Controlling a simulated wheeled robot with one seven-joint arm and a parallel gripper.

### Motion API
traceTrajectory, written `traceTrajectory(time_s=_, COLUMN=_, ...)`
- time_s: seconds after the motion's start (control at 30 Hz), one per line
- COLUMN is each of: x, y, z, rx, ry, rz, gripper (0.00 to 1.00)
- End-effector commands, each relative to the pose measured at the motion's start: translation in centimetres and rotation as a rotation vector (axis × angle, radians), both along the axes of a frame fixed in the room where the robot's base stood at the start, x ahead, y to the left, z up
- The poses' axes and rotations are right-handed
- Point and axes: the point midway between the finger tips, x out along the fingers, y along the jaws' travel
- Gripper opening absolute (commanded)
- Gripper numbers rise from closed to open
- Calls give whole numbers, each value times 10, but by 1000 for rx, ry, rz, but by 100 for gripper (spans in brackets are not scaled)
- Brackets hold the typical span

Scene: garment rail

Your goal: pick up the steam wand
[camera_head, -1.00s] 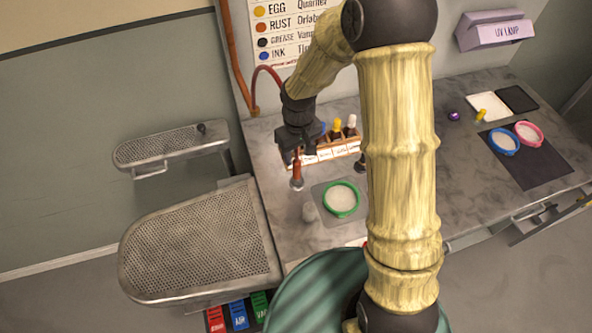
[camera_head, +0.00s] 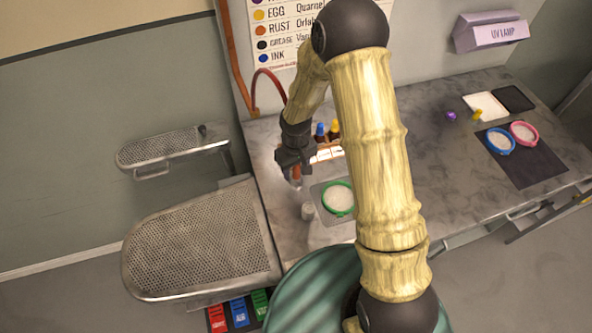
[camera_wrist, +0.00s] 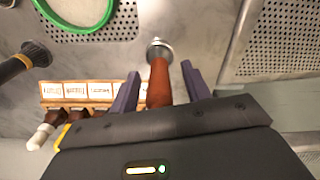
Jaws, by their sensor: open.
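The steam wand has a reddish-brown handle (camera_head: 297,173) and stands upright on the grey worktop, partly hidden by my gripper in the head view. In the wrist view its handle (camera_wrist: 158,82) lies between my two fingers, with a round metal end beyond it on the worktop. My gripper (camera_head: 294,162) is low over the wand. In the wrist view my gripper (camera_wrist: 160,76) is open, with one finger on each side of the handle. A gap shows on both sides, wider on the right.
A rack of labelled bottles (camera_wrist: 85,93) stands close by. A perforated pressing board (camera_head: 200,240) is at the left. A red hose (camera_head: 270,72) hangs behind.

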Motion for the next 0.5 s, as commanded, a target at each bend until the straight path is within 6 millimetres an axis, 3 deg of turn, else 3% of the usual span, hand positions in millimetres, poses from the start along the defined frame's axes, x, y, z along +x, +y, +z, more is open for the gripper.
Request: traceTrajectory(time_s=0.5, x=0, y=0, z=-6, rx=0, ry=-2, rz=0, gripper=48)
